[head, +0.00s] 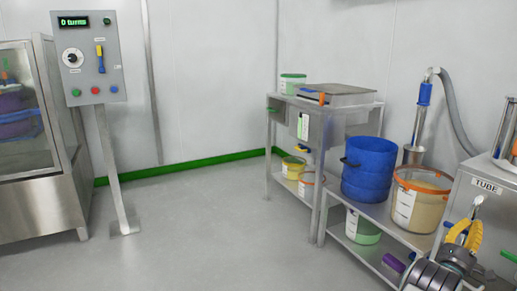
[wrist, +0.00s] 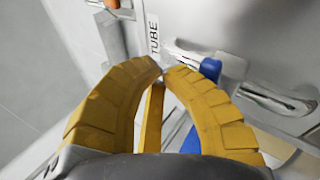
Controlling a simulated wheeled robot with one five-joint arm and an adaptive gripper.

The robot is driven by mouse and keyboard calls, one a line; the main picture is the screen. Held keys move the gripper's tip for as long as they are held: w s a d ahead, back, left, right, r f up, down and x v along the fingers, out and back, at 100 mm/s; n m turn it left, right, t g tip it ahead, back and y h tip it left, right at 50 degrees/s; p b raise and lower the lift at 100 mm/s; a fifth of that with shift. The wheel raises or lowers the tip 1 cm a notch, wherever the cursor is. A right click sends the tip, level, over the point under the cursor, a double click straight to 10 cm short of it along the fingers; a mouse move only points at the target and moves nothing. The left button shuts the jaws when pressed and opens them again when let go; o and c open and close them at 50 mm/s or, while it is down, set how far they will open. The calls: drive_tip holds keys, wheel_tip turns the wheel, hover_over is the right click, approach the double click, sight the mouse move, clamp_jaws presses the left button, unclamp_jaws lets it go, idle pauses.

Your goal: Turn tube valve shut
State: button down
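My gripper (wrist: 161,72) has two ridged yellow fingers. In the wrist view they bow outward and their tips come together, with nothing clearly held between them. In the head view my gripper (head: 468,224) is in front of the steel cabinet, just below the TUBE label (head: 487,185). The label also shows in the wrist view (wrist: 154,34). A blue handle (wrist: 210,68) lies behind and beside my right finger, partly hidden by it; I cannot tell whether they touch. A silver curved fitting (wrist: 275,98) is to its right.
A control panel (head: 88,58) reading "0 turns" stands at the left. The grey floor (head: 200,225) between is clear.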

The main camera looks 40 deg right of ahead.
drive_tip(key=shift+f, duration=0.1)
idle(0.3)
drive_tip(key=shift+s+f, duration=0.15)
drive_tip(key=shift+f, duration=0.05)
drive_tip(key=shift+r, duration=0.15)
drive_tip(key=shift+a, duration=0.1)
